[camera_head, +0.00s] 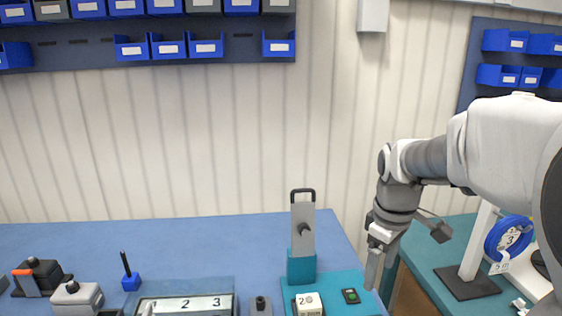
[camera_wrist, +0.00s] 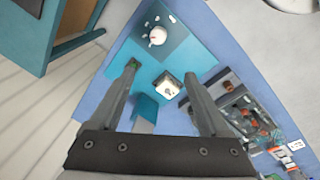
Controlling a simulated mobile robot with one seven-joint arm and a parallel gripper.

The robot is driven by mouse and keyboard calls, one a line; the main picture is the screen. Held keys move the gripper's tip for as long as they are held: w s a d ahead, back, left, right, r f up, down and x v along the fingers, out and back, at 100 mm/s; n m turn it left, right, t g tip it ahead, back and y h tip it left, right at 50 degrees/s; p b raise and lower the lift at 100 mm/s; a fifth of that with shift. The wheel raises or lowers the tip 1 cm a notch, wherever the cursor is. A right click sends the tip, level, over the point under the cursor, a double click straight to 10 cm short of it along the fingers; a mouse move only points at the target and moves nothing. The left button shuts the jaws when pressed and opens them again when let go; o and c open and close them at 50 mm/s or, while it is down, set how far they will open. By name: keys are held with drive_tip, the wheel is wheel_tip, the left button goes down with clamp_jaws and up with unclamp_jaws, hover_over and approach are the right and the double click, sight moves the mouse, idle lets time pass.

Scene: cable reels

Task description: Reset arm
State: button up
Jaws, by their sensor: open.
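My gripper (camera_head: 375,268) hangs at the right end of the blue bench, fingers pointing down, beside the teal station. In the wrist view its two fingers (camera_wrist: 161,72) are spread apart with nothing held between them. The teal station (camera_head: 338,281) carries a grey upright plate with a dark handle (camera_head: 302,222), a white block marked 2 (camera_head: 309,304) and a dark box with a green button (camera_head: 351,296). The white block also shows beyond the gap between the fingers in the wrist view (camera_wrist: 168,85).
A tray labelled 1 2 3 (camera_head: 186,304) lies at the bench's front. Several small tools and holders stand at the left, including a blue holder (camera_head: 131,282). Blue bins (camera_head: 206,46) line the wall. A teal side table (camera_head: 440,250) stands right of my gripper. The bench's back is clear.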

drive_tip(key=s+a+r+m+t, duration=0.2)
drive_tip(key=s+a+m, duration=0.1)
drive_tip(key=s, duration=0.5)
drive_tip(key=s+a+r+m+t, duration=0.2)
drive_tip(key=s+a+m, duration=0.2)
drive_tip(key=s, duration=0.4)
drive_tip(key=shift+m, duration=0.6)
drive_tip(key=shift+r, duration=0.1)
